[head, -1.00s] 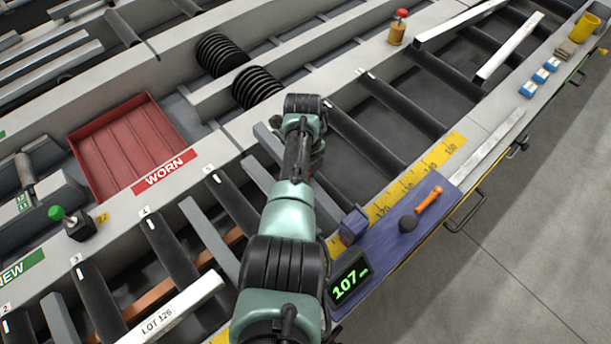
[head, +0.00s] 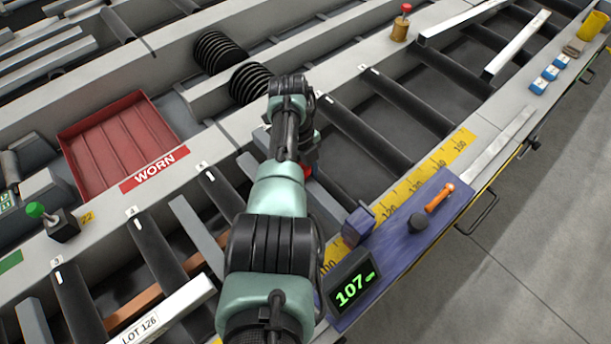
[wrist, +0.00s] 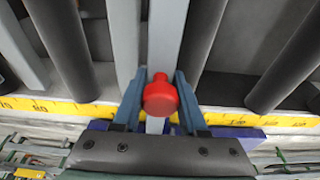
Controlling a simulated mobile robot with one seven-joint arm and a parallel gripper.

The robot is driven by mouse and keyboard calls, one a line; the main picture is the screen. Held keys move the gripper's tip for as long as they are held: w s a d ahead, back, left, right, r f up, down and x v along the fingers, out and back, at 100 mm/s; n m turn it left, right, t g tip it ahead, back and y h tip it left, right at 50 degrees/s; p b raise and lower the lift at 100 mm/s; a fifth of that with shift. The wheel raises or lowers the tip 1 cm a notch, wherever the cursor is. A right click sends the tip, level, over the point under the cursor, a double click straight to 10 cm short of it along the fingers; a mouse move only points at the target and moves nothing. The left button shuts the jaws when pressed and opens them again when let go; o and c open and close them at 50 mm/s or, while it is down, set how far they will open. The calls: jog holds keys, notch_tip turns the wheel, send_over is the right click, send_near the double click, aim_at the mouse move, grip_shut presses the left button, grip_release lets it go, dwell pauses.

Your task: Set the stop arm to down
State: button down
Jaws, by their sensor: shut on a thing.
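In the wrist view, a red knob (wrist: 160,96) sits between the two blue-grey fingers of my gripper (wrist: 160,108), which is shut on it. A light grey bar (wrist: 167,40) runs from the top of that view down to the knob; it looks like the stop arm, raised or lowered I cannot tell. In the head view, my arm hides most of the gripper and bar. Only a small red patch of the knob (head: 307,171) shows beside my arm. The blue-purple stop carriage (head: 400,240) is right of my arm, with an orange handle (head: 440,197) and a display (head: 352,290) reading 107.
A yellow ruler (head: 420,180) runs along the table's near side. Dark rollers (head: 405,103) and grey bars lie across the table. A red WORN tray (head: 115,140) is at left. A LOT 126 bar (head: 165,315) lies at lower left. Grey floor (head: 540,230) is clear at right.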

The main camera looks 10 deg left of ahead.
jog(key=shift+c, duration=2.4)
grip_release()
jog(key=shift+f, duration=0.2)
jog(key=shift+r, duration=0.1)
notch_tip(320, 180, up, 13)
jog(key=w+a, duration=0.1)
jog(key=a, duration=0.1)
jog(key=shift+w+f, duration=0.15)
jog(key=shift+f, duration=0.05)
